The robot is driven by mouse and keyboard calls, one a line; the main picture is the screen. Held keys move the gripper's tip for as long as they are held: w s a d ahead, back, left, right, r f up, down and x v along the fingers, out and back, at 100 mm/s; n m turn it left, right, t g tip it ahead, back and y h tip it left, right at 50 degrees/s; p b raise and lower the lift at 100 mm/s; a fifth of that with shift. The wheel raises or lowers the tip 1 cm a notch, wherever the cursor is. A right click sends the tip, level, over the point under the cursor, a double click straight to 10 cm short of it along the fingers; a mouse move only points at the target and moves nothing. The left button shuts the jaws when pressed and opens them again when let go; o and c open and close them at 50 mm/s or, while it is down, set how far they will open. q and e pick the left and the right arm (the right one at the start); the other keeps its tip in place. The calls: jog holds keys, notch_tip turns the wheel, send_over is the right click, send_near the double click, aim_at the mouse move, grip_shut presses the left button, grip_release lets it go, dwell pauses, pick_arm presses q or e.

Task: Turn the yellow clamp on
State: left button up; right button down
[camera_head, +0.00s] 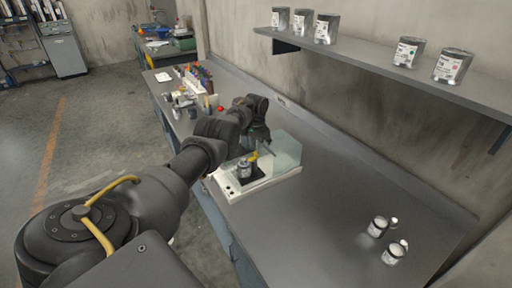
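The yellow clamp (253,157) is a small yellow piece just above a small metal can (243,169). The can sits on a dark pad on a white bench machine (267,183) with a clear shield (285,154). My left arm reaches in from the lower left over the bench. My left gripper (266,149) points down beside the clamp, near the shield. It is small and partly hidden by my own wrist, so I cannot tell whether its fingers are open or touch the clamp. My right gripper is out of view.
Two open cans (378,227) (392,253) with small white pieces beside them stand at the bench's near right. Several bottles and a red-topped item (220,109) stand at the far end. A wall shelf (390,76) holds several paint cans. The bench (320,215) between is clear.

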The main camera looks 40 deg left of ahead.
aim_at(256, 152)
pick_arm(q)
notch_tip(256, 152, up, 9)
jog(key=p, duration=0.4)
jog(key=shift+s, duration=0.1)
dwell(0.4)
